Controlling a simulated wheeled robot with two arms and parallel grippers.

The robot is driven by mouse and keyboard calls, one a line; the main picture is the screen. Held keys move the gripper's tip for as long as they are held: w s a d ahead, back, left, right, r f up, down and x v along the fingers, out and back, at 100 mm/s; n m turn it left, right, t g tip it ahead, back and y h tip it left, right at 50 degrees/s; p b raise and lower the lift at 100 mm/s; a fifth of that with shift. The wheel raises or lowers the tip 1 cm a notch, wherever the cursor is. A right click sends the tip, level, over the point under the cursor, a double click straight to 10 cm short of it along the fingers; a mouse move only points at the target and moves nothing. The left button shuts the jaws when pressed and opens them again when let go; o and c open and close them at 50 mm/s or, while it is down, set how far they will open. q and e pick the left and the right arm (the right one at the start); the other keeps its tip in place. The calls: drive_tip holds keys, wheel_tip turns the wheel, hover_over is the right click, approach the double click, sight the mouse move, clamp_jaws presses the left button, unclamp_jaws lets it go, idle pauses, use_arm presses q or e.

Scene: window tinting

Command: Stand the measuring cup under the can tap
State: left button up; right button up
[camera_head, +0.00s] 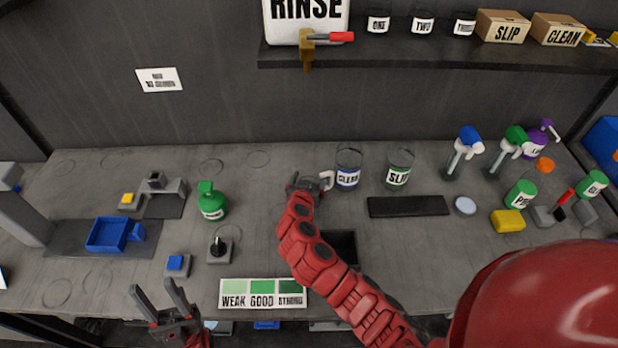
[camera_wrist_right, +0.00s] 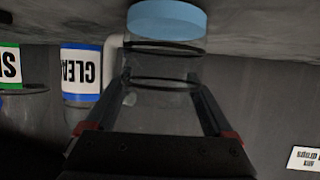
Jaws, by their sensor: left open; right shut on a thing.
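The RINSE can (camera_head: 306,22) stands on the shelf, its brass tap (camera_head: 307,48) with a red handle reaching over the front edge. My right gripper (camera_head: 305,184) is near the back of the bench, lower in the picture than the tap. In the right wrist view it is shut on a clear measuring cup (camera_wrist_right: 165,98) with a pale handle and a light blue end (camera_wrist_right: 166,19). In the head view the gripper hides most of the cup; its white handle (camera_head: 327,179) shows. I cannot tell whether it touches the bench. My left gripper (camera_head: 160,300) is open and empty at the front.
The CLEAR jar (camera_head: 348,170) stands close right of the right gripper, with the SLIP jar (camera_head: 399,168) beyond. A green bottle (camera_head: 211,203) stands left.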

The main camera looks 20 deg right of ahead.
drive_tip(key=shift+f, duration=0.15)
drive_tip(key=o, duration=1.3)
drive_tip(key=shift+c, duration=0.2)
drive_tip(key=shift+r+p, duration=0.3)
drive_tip(key=shift+r, duration=0.05)
drive_tip(key=shift+s+a+f+b, duration=0.1)
drive_tip(key=shift+s+a+b, duration=0.15)
drive_tip(key=shift+b, duration=0.1)
drive_tip(key=b+v, duration=0.4)
drive_tip(key=v, duration=0.7)
drive_tip(key=shift+s, duration=0.15)
